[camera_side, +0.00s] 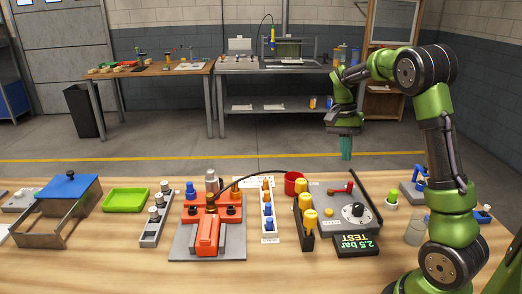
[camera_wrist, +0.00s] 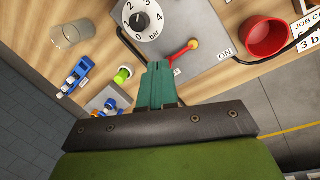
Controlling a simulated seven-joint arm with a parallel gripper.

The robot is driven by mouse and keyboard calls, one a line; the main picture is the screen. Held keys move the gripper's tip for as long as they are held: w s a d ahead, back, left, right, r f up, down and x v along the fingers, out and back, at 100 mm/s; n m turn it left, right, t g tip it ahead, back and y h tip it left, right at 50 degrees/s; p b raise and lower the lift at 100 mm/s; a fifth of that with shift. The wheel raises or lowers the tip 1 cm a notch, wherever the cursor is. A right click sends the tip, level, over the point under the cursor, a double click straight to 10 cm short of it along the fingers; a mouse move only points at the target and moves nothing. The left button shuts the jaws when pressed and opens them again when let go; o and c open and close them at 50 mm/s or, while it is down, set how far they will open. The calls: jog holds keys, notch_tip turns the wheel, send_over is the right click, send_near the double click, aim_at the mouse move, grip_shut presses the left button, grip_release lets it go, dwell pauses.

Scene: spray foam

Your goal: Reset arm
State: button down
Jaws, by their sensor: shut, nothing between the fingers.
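My arm is green and black and rises at the right of the side view. My gripper (camera_side: 346,148) hangs pointing down above the far right part of the table, clear of everything. Its teal fingers are shut with nothing between them. In the wrist view the closed fingers (camera_wrist: 158,85) point toward the grey test panel (camera_wrist: 195,60). The panel carries a bar dial (camera_wrist: 143,20) and a red lever (camera_wrist: 184,50) near a label reading ON. The fingertips overlap the panel edge in that view, but the side view shows them well above it.
A red cup (camera_side: 294,183), a rack of yellow-handled tools (camera_side: 306,215) and a "2.5 bar TEST" display (camera_side: 356,244) stand near the panel. A glass (camera_side: 415,232) is by my base. An orange fixture (camera_side: 208,232), green tray (camera_side: 125,200) and blue-lidded box (camera_side: 68,187) are further left.

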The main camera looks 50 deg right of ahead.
jog(key=s+a+r+n+t, duration=0.2)
jog(key=s+a+n+t, duration=0.1)
jog(key=a, duration=0.6)
jog(key=s+a+r+n+t+y, duration=0.1)
jog(key=s+a+r+n+t, duration=0.1)
jog(key=a, duration=0.7)
jog(key=s+a+r+n+t, duration=0.3)
jog(key=a+n, duration=0.3)
jog(key=a, duration=0.2)
jog(key=shift+s+a+t+y, duration=0.35)
jog(key=shift+a+t+y, duration=0.05)
jog(key=shift+t, duration=0.4)
